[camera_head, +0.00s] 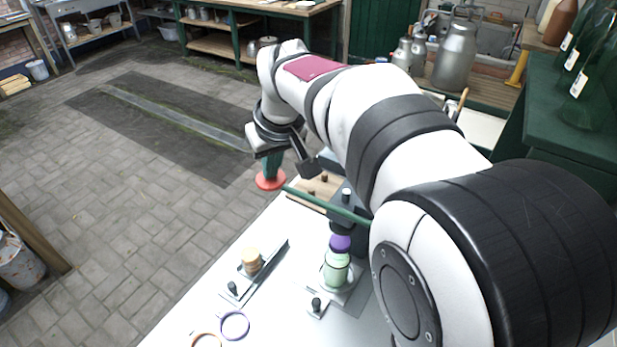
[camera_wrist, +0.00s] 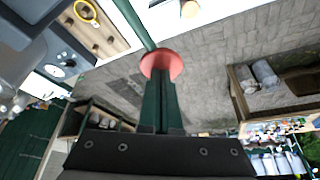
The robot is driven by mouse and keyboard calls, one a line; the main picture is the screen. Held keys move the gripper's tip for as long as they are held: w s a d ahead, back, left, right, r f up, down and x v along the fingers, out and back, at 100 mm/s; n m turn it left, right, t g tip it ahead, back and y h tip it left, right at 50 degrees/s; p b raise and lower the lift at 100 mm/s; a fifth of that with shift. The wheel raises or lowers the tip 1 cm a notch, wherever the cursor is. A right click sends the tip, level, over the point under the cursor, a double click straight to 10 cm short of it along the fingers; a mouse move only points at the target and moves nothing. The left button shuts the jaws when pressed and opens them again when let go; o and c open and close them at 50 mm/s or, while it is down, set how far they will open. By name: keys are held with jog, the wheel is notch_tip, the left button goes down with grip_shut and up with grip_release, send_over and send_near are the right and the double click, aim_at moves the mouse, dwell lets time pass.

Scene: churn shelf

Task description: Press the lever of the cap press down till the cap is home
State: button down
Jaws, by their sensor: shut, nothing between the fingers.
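The cap press (camera_head: 347,205) is a dark post on the white table, with a long green lever (camera_head: 318,201) reaching out to the left. The lever ends in a round red knob (camera_head: 268,183), which also shows in the wrist view (camera_wrist: 161,64). A purple cap (camera_head: 340,243) sits under the press head, on top of a pale green jar (camera_head: 336,270). Whether the cap is fully seated I cannot tell. My gripper (camera_head: 270,174) is shut and empty, its fingertips at the red knob, which they partly cover. Whether they touch it is unclear.
A wooden board with dark pegs (camera_head: 322,183) lies behind the lever. A tan round piece (camera_head: 252,262) stands on a slide at the table's left. A purple ring (camera_head: 235,326) and an orange ring (camera_head: 206,341) lie in front. Beyond the table's left edge is open floor.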

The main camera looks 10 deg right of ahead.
aim_at(272, 180)
jog(key=shift+f, duration=0.85)
jog(key=shift+f, duration=0.7)
jog(key=shift+f, duration=0.8)
